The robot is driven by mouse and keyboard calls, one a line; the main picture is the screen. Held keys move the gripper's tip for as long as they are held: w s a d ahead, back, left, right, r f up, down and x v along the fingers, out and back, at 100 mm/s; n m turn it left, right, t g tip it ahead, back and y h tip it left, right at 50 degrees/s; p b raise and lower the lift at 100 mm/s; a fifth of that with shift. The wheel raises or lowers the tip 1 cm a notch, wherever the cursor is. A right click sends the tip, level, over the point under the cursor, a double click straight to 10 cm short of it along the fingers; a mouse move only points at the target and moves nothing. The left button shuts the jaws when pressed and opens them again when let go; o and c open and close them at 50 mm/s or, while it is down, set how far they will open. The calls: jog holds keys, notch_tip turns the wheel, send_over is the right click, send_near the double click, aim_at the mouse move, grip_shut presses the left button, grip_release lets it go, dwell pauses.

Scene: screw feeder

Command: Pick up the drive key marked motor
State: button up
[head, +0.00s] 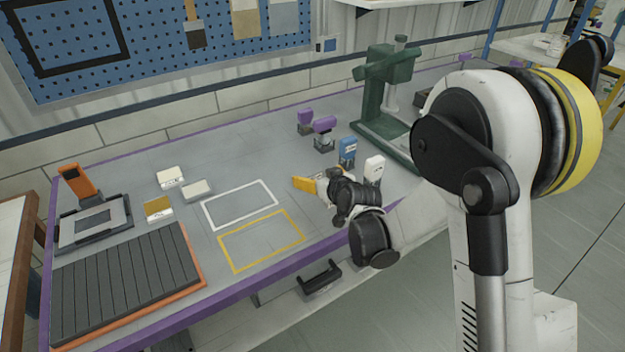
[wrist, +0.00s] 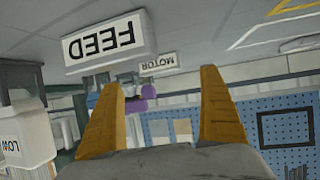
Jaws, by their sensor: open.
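My gripper (head: 305,184) is open and empty over the right part of the bench, its yellow fingers pointing left. In the wrist view, which is upside down, the two fingers (wrist: 160,80) stand apart. A small white plate marked MOTOR (wrist: 158,64) shows beyond them, between the fingertips, with a purple piece (wrist: 148,91) by it. In the head view two purple-topped pieces stand at the back, one farther left (head: 305,119) and one nearer (head: 323,126); their lettering is too small to read.
A larger white plate marked FEED (wrist: 105,42) is close by. A white piece marked LOW (wrist: 25,140) is at the left edge. A blue-topped piece (head: 347,149) and a white-topped piece (head: 374,166) stand near my gripper. A green press (head: 372,95) is behind.

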aim_at(312, 173)
jog(key=b+x, duration=0.2)
jog(key=x, duration=0.3)
jog(key=shift+w+f, duration=0.1)
jog(key=shift+f, duration=0.05)
jog(key=c, duration=1.5)
